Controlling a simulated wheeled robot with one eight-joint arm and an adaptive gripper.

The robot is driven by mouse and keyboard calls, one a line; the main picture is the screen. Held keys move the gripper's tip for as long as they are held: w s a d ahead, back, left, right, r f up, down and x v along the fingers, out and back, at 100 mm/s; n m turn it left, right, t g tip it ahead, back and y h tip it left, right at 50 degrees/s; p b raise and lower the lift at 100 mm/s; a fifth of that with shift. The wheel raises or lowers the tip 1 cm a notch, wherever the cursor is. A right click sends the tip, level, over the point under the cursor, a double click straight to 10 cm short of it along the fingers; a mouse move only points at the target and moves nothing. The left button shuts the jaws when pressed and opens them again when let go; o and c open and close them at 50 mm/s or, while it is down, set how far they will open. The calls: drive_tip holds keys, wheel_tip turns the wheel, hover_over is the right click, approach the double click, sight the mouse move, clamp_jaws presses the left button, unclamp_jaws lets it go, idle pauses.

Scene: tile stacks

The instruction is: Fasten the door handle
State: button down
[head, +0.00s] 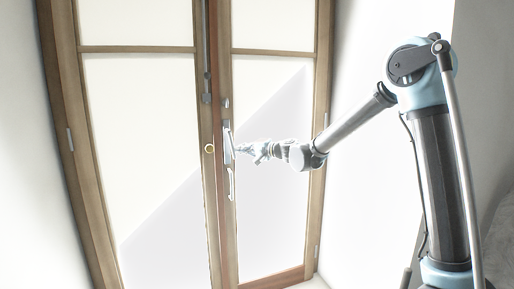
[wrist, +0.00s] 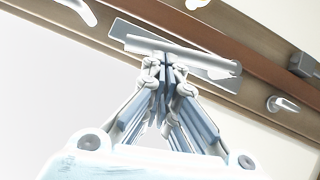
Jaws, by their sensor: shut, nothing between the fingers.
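A pale door handle on a long grey plate (head: 227,143) sits on the wooden edge of the right door leaf in the head view. In the wrist view its lever (wrist: 195,53) lies across the plate (wrist: 132,30), tilted down to the right. My gripper (head: 240,149) is at the handle, reaching in from the right. In the wrist view my gripper (wrist: 164,64) has its fingertips together just under the lever, with nothing seen between them. I cannot tell whether they touch it. The fingers hide part of the plate.
In the wrist view a grey block (wrist: 303,66) and pale knob (wrist: 283,104) are at the right. Both door leaves (head: 140,120) look closed.

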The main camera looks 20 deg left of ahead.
drive_tip(key=shift+s+a+f, duration=0.25)
drive_tip(key=shift+a+f, duration=0.1)
idle(0.6)
drive_tip(key=shift+d, duration=0.1)
drive_tip(key=w+f+v, duration=0.1)
drive_tip(key=w+v, duration=0.1)
drive_tip(key=v, duration=1)
drive_tip(key=shift+w+d, duration=0.4)
drive_tip(key=shift+d, duration=0.25)
drive_tip(key=shift+f, duration=0.1)
